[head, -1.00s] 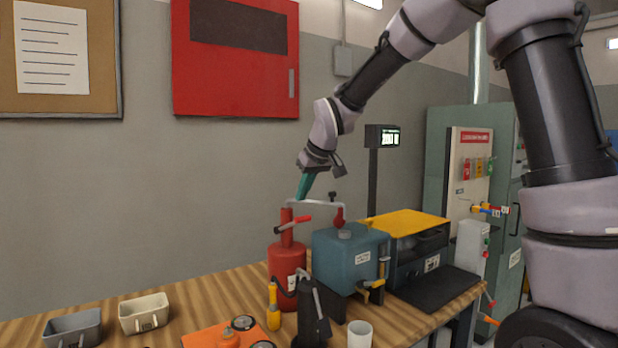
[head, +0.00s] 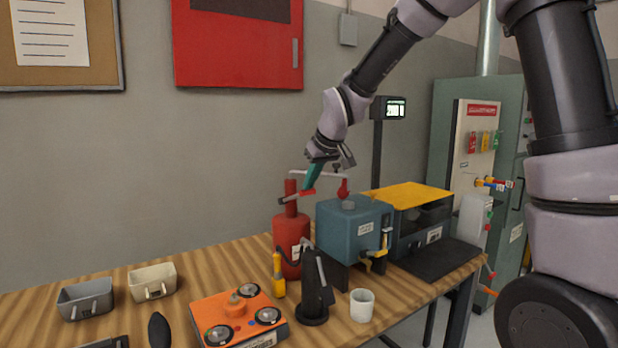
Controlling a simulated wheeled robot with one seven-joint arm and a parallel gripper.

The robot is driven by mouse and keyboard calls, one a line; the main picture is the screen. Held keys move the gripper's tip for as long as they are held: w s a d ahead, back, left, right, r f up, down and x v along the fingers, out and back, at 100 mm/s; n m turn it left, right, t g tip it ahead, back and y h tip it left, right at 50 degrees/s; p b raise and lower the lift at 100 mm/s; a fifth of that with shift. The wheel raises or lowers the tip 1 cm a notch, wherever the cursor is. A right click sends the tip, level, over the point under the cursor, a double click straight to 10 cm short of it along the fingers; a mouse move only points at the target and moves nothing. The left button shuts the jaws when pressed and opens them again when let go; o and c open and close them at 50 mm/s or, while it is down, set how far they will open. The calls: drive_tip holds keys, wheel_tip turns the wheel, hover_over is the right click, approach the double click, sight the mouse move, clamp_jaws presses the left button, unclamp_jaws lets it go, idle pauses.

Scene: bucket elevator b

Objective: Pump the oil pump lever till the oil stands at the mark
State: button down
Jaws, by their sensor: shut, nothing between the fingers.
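The oil pump (head: 291,240) is a red cylinder with a narrower neck, standing on the bench. Its lever (head: 297,198) sticks out near the neck top, with a red end at right and a dark end at left. A pale pipe (head: 325,173) runs across to a red fitting on a blue tank (head: 347,228). A small upright gauge with yellow fittings (head: 383,248) is on the tank's right face; no oil level or mark can be made out. My gripper (head: 310,186) is shut and empty, teal fingers pointing down at the lever's red end; contact cannot be told.
A black stand-like tool (head: 314,292), a yellow-handled tool (head: 279,276) and a white cup (head: 362,305) stand in front of the pump and tank. An orange plate (head: 238,314) and two bins lie left. A yellow-topped machine (head: 412,196) is right of the tank.

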wheel_tip(320, 180, down, 12)
drive_tip(key=s+d+t, duration=0.1)
drive_tip(key=s, duration=0.1)
drive_tip(key=shift+s+d+y, duration=0.2)
drive_tip(key=shift+d+y, duration=0.1)
drive_tip(key=shift+y, duration=0.1)
drive_tip(key=shift+f, duration=0.1)
idle(1.5)
drive_tip(key=s+d+r, duration=0.1)
drive_tip(key=s+r, duration=0.1)
drive_tip(key=r, duration=0.4)
drive_tip(key=s+d+r, duration=0.1)
drive_tip(key=r, duration=0.5)
drive_tip(key=shift+s+d, duration=0.35)
drive_tip(key=shift+d, duration=0.05)
drive_tip(key=shift+s+r, duration=0.15)
drive_tip(key=shift+a, duration=0.1)
idle(1.0)
